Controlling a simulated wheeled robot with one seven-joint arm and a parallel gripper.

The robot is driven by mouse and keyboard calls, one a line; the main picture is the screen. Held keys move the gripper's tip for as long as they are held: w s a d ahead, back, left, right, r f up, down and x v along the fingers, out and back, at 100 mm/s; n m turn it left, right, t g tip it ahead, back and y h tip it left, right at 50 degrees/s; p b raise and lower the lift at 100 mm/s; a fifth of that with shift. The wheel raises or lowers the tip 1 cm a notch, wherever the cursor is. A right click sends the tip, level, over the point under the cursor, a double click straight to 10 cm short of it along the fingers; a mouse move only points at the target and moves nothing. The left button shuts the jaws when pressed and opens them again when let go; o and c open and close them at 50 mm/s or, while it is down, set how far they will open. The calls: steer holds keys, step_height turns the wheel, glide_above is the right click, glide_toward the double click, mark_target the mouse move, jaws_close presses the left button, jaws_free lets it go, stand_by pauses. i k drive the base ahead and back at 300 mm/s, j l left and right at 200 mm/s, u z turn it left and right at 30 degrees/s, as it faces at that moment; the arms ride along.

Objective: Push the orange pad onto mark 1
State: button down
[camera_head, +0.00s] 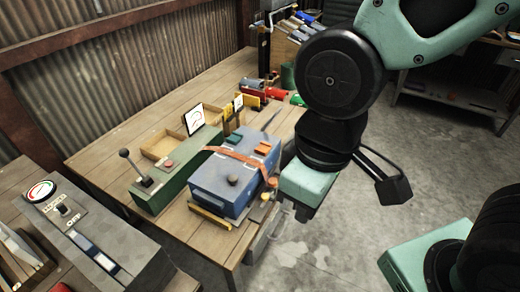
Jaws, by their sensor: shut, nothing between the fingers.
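A small orange pad (263,148) lies on the far right part of the top of a blue box (215,181). An orange-brown strap (232,156) crosses the box beside it. I cannot make out a mark numbered 1. My gripper (298,209) hangs just right of the box, near the table's right edge, apart from the orange pad. It is shut and seems empty; its fingertips are small and partly hidden by its teal body.
A green panel with a black lever (130,164) stands left of the box. A wooden tray (160,146) and a white card (194,119) are behind it. A grey console (88,236) is at the lower left. The wooden table (105,160) has bare room at its left.

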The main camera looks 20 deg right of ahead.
mark_target(264, 148)
steer(key=i+l+u, duration=0.1)
steer(key=i+l, duration=0.2)
steer(key=i+l+u, duration=0.1)
steer(key=i+l, duration=0.15)
steer(key=l, duration=0.2)
steer(key=i+l+u, duration=0.1)
steer(key=i+l, duration=0.45)
steer(key=l, duration=0.3)
steer(key=u, duration=0.05)
